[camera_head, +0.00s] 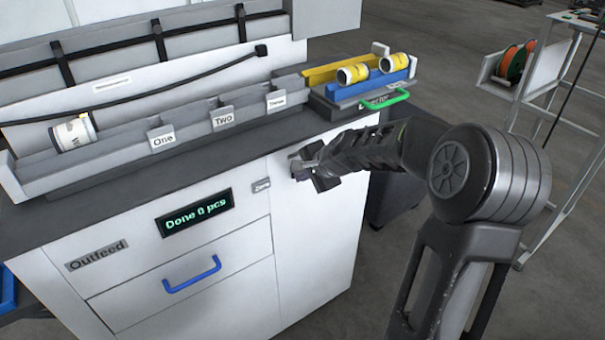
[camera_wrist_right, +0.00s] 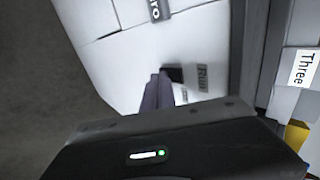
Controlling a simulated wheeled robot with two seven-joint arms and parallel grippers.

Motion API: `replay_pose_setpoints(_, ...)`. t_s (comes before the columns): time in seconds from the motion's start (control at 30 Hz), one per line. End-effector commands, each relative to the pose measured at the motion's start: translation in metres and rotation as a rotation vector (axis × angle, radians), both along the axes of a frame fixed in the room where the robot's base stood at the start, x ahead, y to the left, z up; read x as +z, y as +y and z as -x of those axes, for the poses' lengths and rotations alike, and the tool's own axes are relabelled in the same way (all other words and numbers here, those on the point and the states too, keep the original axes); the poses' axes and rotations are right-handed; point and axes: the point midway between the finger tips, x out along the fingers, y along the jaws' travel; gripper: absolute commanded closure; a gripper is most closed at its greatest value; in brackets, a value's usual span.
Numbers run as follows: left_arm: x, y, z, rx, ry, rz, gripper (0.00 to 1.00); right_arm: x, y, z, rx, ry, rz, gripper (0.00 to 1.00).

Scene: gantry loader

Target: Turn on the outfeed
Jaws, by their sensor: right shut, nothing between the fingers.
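The outfeed is a white cabinet with an "Outfeed" label (camera_head: 97,255) and a lit display (camera_head: 195,212) reading "Done 0 pcs". A small label (camera_head: 261,185), too small to read surely, sits right of the display. My right gripper (camera_head: 303,170) is shut and empty at the cabinet's upper front, right of that label. In the right wrist view its fingers (camera_wrist_right: 155,92) reach to a dark piece (camera_wrist_right: 173,74) beside a label reading "Run" (camera_wrist_right: 203,77). The fingers partly hide this piece, and I cannot tell if they touch it. My left gripper is not in view.
A drawer with a blue handle (camera_head: 192,274) is below the display. On top is a grey rack (camera_head: 125,157) with slots labelled One, Two, Three and a yellow-white cylinder (camera_head: 74,132). A blue tray (camera_head: 372,87) holds similar cylinders at right. A shelf with reels (camera_head: 515,62) stands far right.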

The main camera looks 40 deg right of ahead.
Motion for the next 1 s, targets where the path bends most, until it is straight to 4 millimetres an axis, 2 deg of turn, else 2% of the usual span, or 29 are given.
replay_pose_setpoints(0.53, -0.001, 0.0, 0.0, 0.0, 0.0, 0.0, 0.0, -0.002, 0.0, -0.003, 0.0, 0.0, 0.0, 1.0)
replay_pose_setpoints(1.0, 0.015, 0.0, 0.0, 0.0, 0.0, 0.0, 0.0, 0.016, 0.0, -0.003, 0.0, -0.002, 0.0, 1.0)
